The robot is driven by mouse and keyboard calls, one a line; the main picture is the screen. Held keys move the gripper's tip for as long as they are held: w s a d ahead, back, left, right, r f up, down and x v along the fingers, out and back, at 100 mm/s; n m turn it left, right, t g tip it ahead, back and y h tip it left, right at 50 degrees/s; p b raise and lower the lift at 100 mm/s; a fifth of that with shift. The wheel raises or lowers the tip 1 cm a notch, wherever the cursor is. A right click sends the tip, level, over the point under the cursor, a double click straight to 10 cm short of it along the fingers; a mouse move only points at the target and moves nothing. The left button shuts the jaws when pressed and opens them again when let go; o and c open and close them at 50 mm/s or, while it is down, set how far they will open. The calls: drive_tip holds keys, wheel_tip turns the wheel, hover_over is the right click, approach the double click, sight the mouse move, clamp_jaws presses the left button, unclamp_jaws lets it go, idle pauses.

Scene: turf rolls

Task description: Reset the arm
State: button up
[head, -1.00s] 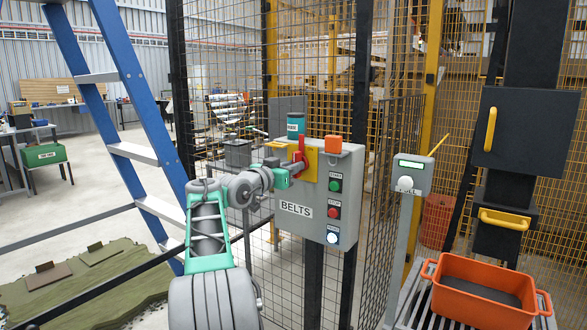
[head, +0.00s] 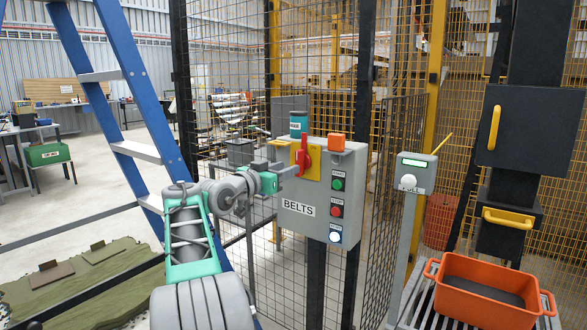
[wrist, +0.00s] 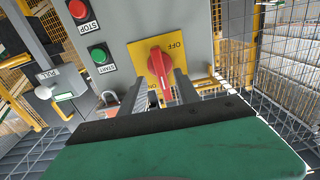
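My gripper (head: 293,171) is in front of the grey BELTS control box (head: 298,210), just left of its red rotary handle (head: 308,160). The handle is upright on a yellow plate (head: 297,178). In the wrist view, my two dark fingers (wrist: 161,80) are apart and empty, and the red handle (wrist: 160,62) shows beyond and between them. The word OFF is readable on the yellow plate (wrist: 196,65). The fingers look clear of the handle. My arm reaches up from the lower left of the head view.
A blue ladder (head: 135,90) stands close on the left. Mesh fencing (head: 235,60) is behind the box. A grey PULL post (head: 410,185) and an orange crate (head: 490,315) on rollers stand to the right.

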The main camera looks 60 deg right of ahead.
drive_tip(key=shift+w+a, duration=0.15)
drive_tip(key=shift+a, duration=0.75)
drive_tip(key=w+a+f+n+t+y+p, duration=0.25)
drive_tip(key=w+a, duration=0.25)
drive_tip(key=a, duration=0.4)
drive_tip(key=w+a+f+n+t+y+p, duration=0.1)
drive_tip(key=w+a+n+t+y+p, duration=0.3)
drive_tip(key=a, duration=0.4)
drive_tip(key=w+a+f+n+t+y+p, duration=0.2)
drive_tip(key=w+a+n+t+p, duration=0.15)
drive_tip(key=w+a, duration=0.45)
drive_tip(key=s+a+f+n+g+y+p, duration=0.1)
drive_tip(key=s+a+f+n+y+p, duration=0.2)
drive_tip(key=a, duration=0.8)
drive_tip(key=s+a+f+n+y+p, duration=0.2)
drive_tip(key=s+a+n+y, duration=0.1)
drive_tip(key=a, duration=0.8)
drive_tip(key=s+a+f+n+g+y+p, duration=0.3)
drive_tip(key=s+a+f+n, duration=0.1)
drive_tip(key=s+a, duration=0.7)
drive_tip(key=shift+a+f, duration=0.35)
drive_tip(key=shift+f, duration=0.1)
drive_tip(key=shift+s, duration=0.1)
